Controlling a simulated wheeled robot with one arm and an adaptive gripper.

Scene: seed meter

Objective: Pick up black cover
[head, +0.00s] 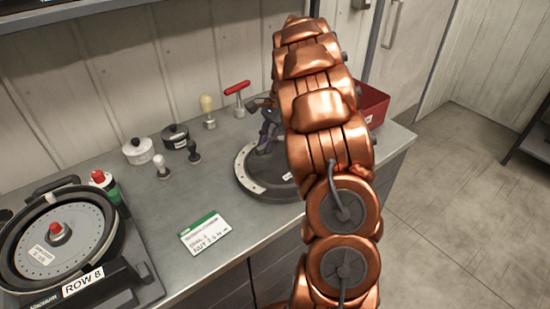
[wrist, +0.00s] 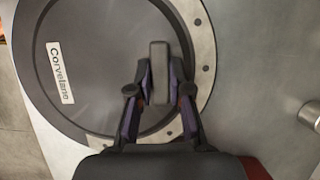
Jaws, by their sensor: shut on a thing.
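The black cover (head: 262,180) is a wide, round, dark disc on the right part of the bench. In the wrist view the black cover (wrist: 90,85) fills the left and middle, with a white "Corvelane" label and a pale, dotted arc along its right edge. A dark block-shaped handle (wrist: 159,60) stands near its middle. My gripper (head: 265,142) is over the cover, partly hidden by my copper arm. In the wrist view my gripper (wrist: 160,85) is shut on the handle, one finger each side. Whether the cover is clear of the bench cannot be told.
A seed meter (head: 65,240) marked "ROW 8" stands at left. White (head: 138,150) and black (head: 175,135) lidded pots, small knobbed tools and a red T-handle (head: 238,88) stand at the back. A white card (head: 204,234) lies in front. A red bin (head: 371,103) is behind my arm.

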